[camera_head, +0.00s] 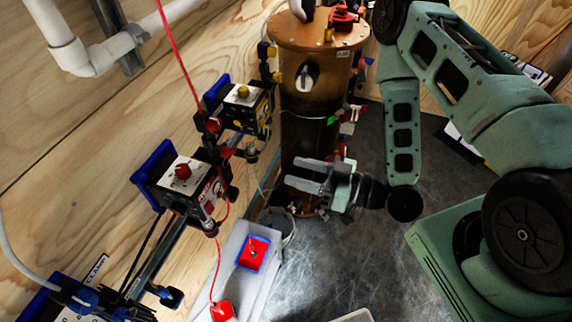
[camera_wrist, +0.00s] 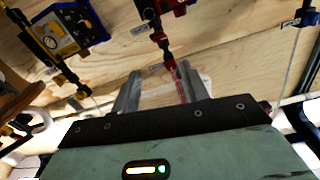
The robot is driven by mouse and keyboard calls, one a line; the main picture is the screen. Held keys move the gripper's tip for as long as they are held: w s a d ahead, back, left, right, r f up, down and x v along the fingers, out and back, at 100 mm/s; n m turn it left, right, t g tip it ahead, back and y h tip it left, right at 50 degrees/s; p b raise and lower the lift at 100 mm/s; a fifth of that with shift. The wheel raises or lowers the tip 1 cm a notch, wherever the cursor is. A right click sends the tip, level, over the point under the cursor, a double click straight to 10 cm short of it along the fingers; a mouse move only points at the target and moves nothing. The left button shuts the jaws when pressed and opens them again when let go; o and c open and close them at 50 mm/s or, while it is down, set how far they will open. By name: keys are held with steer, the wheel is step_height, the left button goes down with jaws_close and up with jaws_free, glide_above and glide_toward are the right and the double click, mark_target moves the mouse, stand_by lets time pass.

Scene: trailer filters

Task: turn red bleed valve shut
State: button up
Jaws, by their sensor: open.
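My gripper (camera_head: 293,173) is open and empty in the head view, in front of the lower part of the brown filter cylinder, fingers pointing left. In the wrist view my gripper (camera_wrist: 160,72) shows its two fingers apart. A slim red fitting (camera_wrist: 168,60) hangs beyond and between the fingertips, apart from them as far as I can see. It may be the red bleed valve, but I cannot tell for certain or read its angle. The head view shows a red-knobbed pump (camera_head: 183,171) on the wall rail, and a red valve part (camera_head: 343,18) on the cylinder's top.
The brown cylinder (camera_head: 310,90) stands close to my gripper. A yellow-knobbed pump (camera_head: 243,94) is on the rail, and shows in the wrist view (camera_wrist: 62,38). A pale tray (camera_head: 236,250) with a red-and-blue item stands below. The grey floor (camera_head: 350,265) is clear at centre.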

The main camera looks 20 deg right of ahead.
steer(key=w+d+f+g+h+b, duration=0.2)
steer(key=w+f+h, duration=0.1)
steer(key=f, duration=0.5)
steer(key=w+d+f+n+g+h+b, duration=0.1)
steer(key=w+f+g+h+b, duration=0.1)
steer(key=f, duration=0.6)
steer(key=w+d+f+g+h+b, duration=0.1)
steer(key=w+d+f+g+h, duration=0.15)
steer(key=f, duration=0.55)
steer(key=m+g+y+b, duration=0.5)
steer(key=g+y+b, duration=0.5)
steer(key=g, duration=0.4)
glide_toward(227, 155)
steer(key=p+x, duration=0.7)
steer(key=x, duration=0.2)
steer(key=shift+w+a+f, duration=0.1)
steer(key=shift+a, duration=0.15)
steer(key=shift+s+a+f, duration=0.1)
steer(key=shift+s+a, duration=0.25)
steer(key=shift+a, duration=0.25)
